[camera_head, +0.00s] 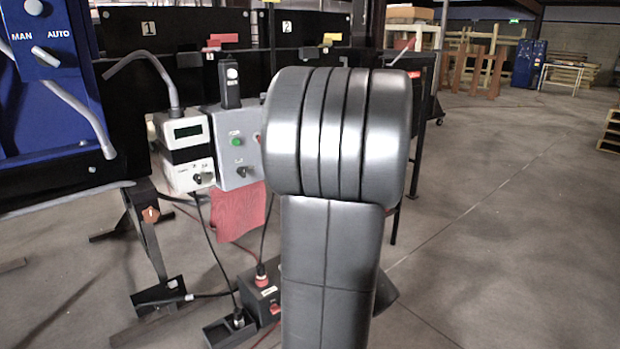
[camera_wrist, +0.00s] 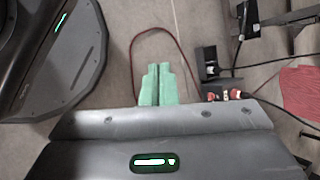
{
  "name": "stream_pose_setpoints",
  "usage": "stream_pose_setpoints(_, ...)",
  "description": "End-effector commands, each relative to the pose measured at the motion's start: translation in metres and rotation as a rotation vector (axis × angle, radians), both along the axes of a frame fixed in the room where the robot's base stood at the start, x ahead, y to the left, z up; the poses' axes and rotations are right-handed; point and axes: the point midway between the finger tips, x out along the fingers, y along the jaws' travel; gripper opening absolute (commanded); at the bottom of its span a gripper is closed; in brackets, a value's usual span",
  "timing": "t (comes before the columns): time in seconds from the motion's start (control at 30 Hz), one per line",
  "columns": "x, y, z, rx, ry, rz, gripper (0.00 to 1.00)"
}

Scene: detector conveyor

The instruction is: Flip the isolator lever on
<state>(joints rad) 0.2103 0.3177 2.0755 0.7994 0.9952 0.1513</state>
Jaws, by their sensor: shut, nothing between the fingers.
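My gripper (camera_wrist: 158,83) shows in the wrist view as two green fingers pressed together, with nothing between them. It is above the bare floor, and no lever is at its tips. In the head view it is hidden behind my arm. I cannot surely tell which part is the isolator lever. A black floor box (camera_head: 262,296) with red parts stands low behind my arm; red-and-black parts (camera_wrist: 236,94) also show right of my fingers in the wrist view. A grey control box (camera_head: 232,150) with a green button and a dark knob stands farther up, partly hidden by my arm.
A white box (camera_head: 186,151) with a display stands beside the grey box. A blue panel (camera_head: 50,75) with a MAN/AUTO switch is at the left. A red cloth (camera_head: 238,211) hangs below the grey box. Cables run across the floor. Open floor (camera_head: 510,230) lies at the right.

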Motion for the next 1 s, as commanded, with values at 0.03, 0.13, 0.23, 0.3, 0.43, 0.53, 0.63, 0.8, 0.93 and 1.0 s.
stream_pose_setpoints(0.03,0.019,0.009,-0.015,0.105,0.043,-0.087,0.00)
stream_pose_setpoints(0.13,0.062,0.025,-0.019,0.339,0.105,-0.247,0.00)
stream_pose_setpoints(0.23,0.111,0.029,-0.018,0.582,0.140,-0.394,0.00)
stream_pose_setpoints(0.3,0.147,0.023,-0.017,0.756,0.147,-0.483,0.00)
stream_pose_setpoints(0.43,0.212,-0.010,-0.014,1.081,0.118,-0.622,0.00)
stream_pose_setpoints(0.53,0.254,-0.053,-0.015,1.326,0.055,-0.701,0.00)
stream_pose_setpoints(0.63,0.283,-0.104,-0.020,1.546,-0.040,-0.749,0.00)
stream_pose_setpoints(0.8,0.302,-0.180,-0.032,1.812,-0.217,-0.774,0.00)
stream_pose_setpoints(0.93,0.303,-0.213,-0.038,1.914,-0.311,-0.770,0.00)
stream_pose_setpoints(1.0,0.302,-0.222,-0.039,1.939,-0.338,-0.767,0.00)
